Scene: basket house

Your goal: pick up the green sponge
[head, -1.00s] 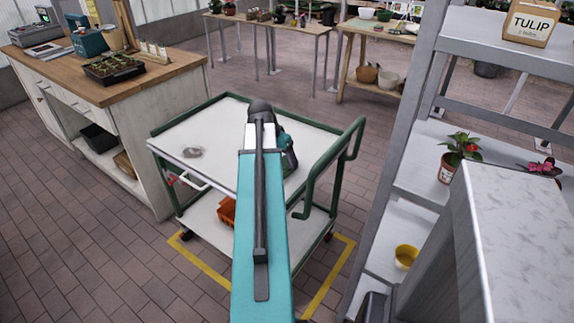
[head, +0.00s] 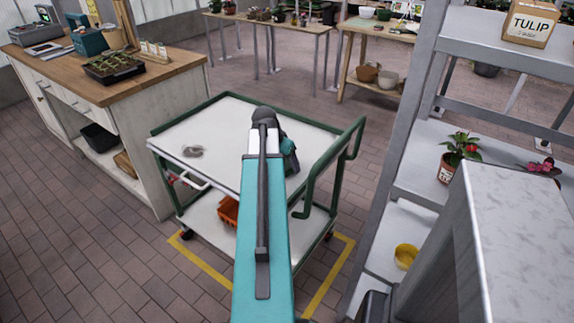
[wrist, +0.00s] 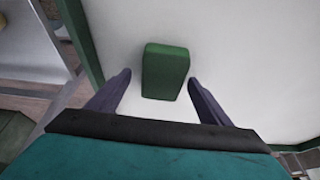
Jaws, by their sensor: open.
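The green sponge (wrist: 166,71) lies on the white top of the cart, in the upper middle of the wrist view. My gripper (wrist: 158,78) is open, with one dark finger on each side of the sponge's near end. The sponge sits between the fingertips and reaches past them, with a gap to each finger. I cannot tell how high the fingers are above the cart top. In the head view my arm hides the sponge and most of my gripper, which is over the right part of the cart top (head: 225,125).
A small grey object (head: 192,151) lies on the cart's left side. The cart's green handle (head: 333,165) rises at its right. An orange bin (head: 229,210) is on the lower shelf. A grey shelf unit (head: 415,160) stands to the right, a wooden counter (head: 150,70) to the left.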

